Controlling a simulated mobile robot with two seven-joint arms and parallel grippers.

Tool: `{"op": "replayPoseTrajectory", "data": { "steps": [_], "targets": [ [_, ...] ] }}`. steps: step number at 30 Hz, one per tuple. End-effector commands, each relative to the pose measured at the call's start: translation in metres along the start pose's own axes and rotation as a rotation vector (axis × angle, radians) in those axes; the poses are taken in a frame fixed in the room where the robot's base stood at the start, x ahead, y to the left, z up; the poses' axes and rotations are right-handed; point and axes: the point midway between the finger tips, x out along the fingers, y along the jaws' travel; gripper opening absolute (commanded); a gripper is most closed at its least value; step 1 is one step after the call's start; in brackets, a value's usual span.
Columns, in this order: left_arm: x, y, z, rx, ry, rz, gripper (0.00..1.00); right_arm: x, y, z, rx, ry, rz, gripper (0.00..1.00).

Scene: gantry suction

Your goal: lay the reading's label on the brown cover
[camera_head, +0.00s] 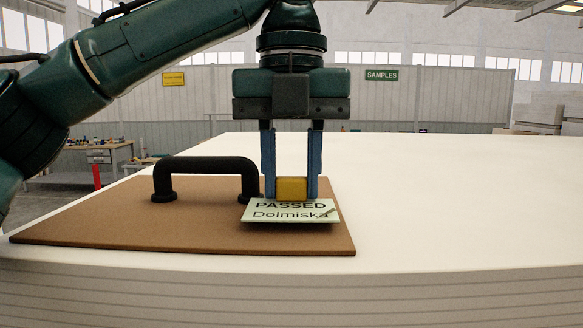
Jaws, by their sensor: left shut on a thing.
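My left gripper (290,186) points straight down over the right part of the brown cover (100,222). Its blue fingers are shut on a yellow block, which stands on or just behind a pale green label (290,212) reading "PASSED Dolmiska". The label is over the cover near its right front part, with a slight shadow at its lower right. I cannot tell whether the label touches the cover. A black handle (205,166) stands on the cover to the left of the gripper. My right gripper is not in view.
The cover lies on a large white stack of sheets (450,210), whose top is clear to the right and behind. A green "SAMPLES" sign (381,75) and a yellow sign (174,79) hang on the back wall. A workbench (105,155) stands at the far left.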

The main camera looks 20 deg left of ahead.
Motion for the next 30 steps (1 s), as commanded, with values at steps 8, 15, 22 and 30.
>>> {"op": "replayPoseTrajectory", "data": {
  "steps": [8, 15, 22, 30],
  "targets": [
    [0.0042, 0.0000, 0.0000, 0.000, 0.001, -0.001, 0.08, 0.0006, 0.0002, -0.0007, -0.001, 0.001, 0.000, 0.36],
    [0.0080, 0.0002, 0.0001, 0.001, 0.000, 0.000, 0.08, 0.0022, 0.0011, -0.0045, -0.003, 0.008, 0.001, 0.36],
    [0.0102, 0.0002, 0.0002, -0.001, 0.000, -0.001, 0.34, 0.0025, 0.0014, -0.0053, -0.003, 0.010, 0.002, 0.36],
    [0.0102, 0.0001, 0.0001, 0.000, 0.000, -0.001, 0.55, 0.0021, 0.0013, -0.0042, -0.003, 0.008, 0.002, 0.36]
  ]
}}
